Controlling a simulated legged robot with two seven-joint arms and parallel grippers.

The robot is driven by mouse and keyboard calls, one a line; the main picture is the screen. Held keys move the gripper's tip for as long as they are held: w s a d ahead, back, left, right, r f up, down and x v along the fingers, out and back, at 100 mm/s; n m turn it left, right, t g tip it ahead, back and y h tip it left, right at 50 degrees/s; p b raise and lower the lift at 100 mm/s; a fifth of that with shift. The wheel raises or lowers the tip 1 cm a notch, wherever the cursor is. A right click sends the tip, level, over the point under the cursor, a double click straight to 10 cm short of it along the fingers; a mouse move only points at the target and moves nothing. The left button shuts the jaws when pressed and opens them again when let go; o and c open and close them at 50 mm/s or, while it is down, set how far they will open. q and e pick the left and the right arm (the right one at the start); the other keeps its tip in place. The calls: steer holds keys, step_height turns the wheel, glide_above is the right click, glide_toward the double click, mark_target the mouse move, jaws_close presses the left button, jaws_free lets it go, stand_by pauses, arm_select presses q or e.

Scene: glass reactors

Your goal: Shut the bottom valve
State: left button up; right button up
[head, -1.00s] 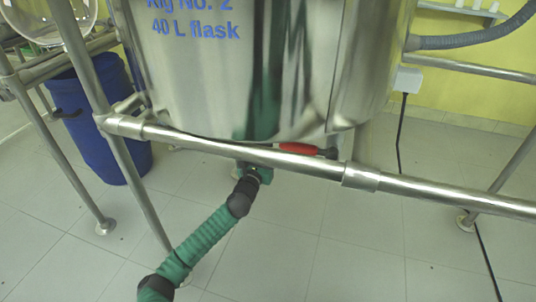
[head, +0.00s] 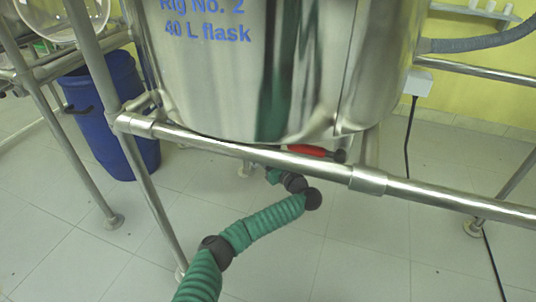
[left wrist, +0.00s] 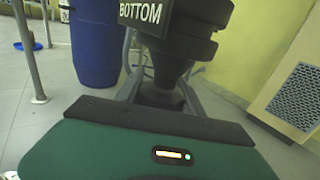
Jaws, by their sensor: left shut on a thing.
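The steel vessel (head: 225,85) marked "40 L flask" hangs above the rail. A red handle with a black end (head: 305,151) shows under its base, partly behind the rail. My left gripper (head: 272,175) is just below the rail, under the vessel; its fingertips are hidden. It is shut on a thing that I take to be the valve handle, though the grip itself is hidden. In the left wrist view, its green housing (left wrist: 150,150) fills the bottom. A dark label reading "BOTTOM" (left wrist: 143,14) and dark stacked round parts (left wrist: 185,45) stand above it. My right gripper is not in view.
A steel rail (head: 255,155) crosses in front of the vessel's base, above my left arm. Frame legs (head: 105,135) stand left. A blue drum (head: 115,110) stands behind them. A black cable (head: 410,140) hangs at right. The tiled floor below is mostly clear.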

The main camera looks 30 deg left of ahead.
arm_select(q)
steer(key=shift+s+a+n+g+y+b, duration=0.2)
steer(key=shift+n+g+b, duration=0.3)
steer(key=shift+g, duration=0.35)
steer(key=shift+s+d+n+g+y+b, duration=0.1)
steer(key=shift+n+g+y+b, duration=0.15)
steer(key=shift+n+g+b, duration=0.4)
steer(key=shift+s+a+n+g+y+b, duration=0.1)
steer(key=shift+n+g+y+b, duration=0.15)
steer(key=shift+n+g, duration=0.6)
steer(key=shift+g, duration=0.45)
steer(key=shift+m, duration=0.3)
steer(key=o, duration=1.4)
steer(key=s+d+p, duration=0.2)
steer(key=d+p, duration=0.5)
steer(key=d, duration=0.9)
steer(key=shift+d, duration=0.4)
